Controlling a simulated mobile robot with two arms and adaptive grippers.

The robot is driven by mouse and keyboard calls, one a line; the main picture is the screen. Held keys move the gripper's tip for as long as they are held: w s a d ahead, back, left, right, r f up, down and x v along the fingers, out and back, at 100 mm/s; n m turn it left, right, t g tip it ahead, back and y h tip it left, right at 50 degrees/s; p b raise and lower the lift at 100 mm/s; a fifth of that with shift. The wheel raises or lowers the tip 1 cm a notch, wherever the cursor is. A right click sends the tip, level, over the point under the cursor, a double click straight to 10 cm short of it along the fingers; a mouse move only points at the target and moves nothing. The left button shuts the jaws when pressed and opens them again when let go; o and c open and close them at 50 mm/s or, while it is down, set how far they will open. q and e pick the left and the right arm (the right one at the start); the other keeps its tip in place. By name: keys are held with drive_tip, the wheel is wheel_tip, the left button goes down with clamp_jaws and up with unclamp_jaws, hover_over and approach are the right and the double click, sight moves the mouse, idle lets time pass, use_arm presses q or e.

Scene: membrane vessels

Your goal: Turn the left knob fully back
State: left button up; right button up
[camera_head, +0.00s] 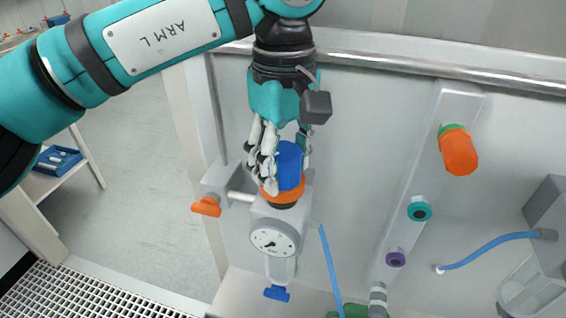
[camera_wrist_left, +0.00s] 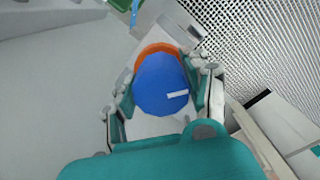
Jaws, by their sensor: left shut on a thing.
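The left knob (camera_head: 290,164) is blue with an orange ring at its base, and stands on top of a grey housing with a round white dial gauge (camera_head: 275,240). My left gripper (camera_head: 283,165) reaches down from above and is shut on the blue knob. In the left wrist view the knob's round blue top (camera_wrist_left: 161,85) with a short white mark pointing right lies between the two fingers (camera_wrist_left: 162,92). The fingers cover part of the knob's side in the head view. My right gripper is in neither view.
An orange handle (camera_head: 206,207) sticks out left of the housing and a blue valve handle (camera_head: 277,293) sits below it. To the right, a panel bears an orange knob (camera_head: 459,152), a teal knob (camera_head: 419,209) and a purple knob (camera_head: 396,259). Blue hoses hang nearby.

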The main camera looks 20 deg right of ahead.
sight(286, 151)
use_arm(q)
drive_tip(key=n, duration=0.3)
drive_tip(key=shift+n+b, duration=0.3)
drive_tip(key=shift+b, duration=0.05)
drive_tip(key=shift+d+n, duration=0.1)
drive_tip(key=shift+n, duration=1.4)
drive_tip(key=o, duration=1.2)
drive_tip(key=shift+r, duration=0.15)
wheel_tip(286, 151, up, 12)
drive_tip(key=shift+f, duration=0.1)
